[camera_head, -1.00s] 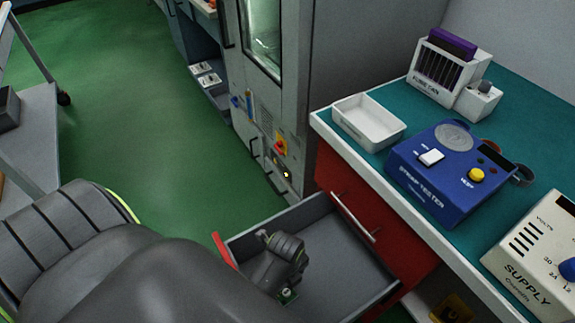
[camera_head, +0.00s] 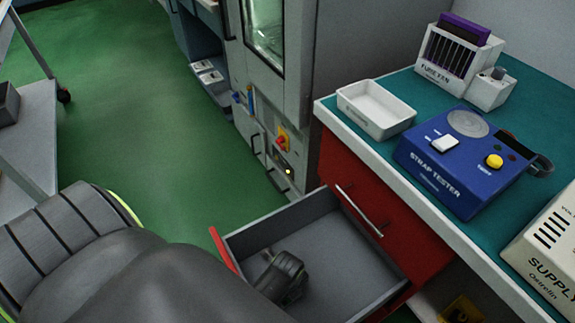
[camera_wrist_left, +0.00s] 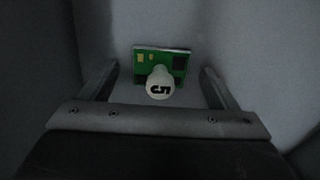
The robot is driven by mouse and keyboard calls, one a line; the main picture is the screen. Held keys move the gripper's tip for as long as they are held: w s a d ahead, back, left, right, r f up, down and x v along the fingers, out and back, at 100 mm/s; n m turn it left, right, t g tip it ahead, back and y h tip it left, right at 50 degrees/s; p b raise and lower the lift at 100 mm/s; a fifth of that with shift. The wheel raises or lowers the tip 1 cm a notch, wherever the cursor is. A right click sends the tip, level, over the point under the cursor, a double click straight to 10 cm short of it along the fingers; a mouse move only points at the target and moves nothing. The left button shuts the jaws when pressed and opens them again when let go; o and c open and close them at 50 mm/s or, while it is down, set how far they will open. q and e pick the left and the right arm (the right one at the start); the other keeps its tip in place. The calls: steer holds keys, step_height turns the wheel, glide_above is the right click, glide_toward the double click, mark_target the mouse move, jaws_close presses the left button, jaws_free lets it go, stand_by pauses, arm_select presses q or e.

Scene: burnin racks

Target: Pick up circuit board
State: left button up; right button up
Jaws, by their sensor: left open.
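A small green circuit board (camera_wrist_left: 177,63) lies in the drawer and shows in the left wrist view, with gold and dark patches. A pale round knob or cap (camera_wrist_left: 160,84) marked with a dark 5 stands on or in front of it; I cannot tell which. My left gripper (camera_wrist_left: 160,72) is open, with one finger on each side of the board and knob. No contact shows. In the head view my left arm reaches down into the open drawer (camera_head: 345,255); its fingers and the board are hidden there. My right gripper is not in view.
The drawer's walls are close around my left wrist. A red cabinet (camera_head: 345,165) carries a teal bench with a white tray (camera_head: 375,112), a blue strap tester (camera_head: 460,170), a white purple-topped holder (camera_head: 455,55) and a supply box (camera_head: 545,240).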

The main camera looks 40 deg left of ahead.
arm_select(q)
steer(key=shift+f, duration=0.1)
steer(key=c, duration=1.1)
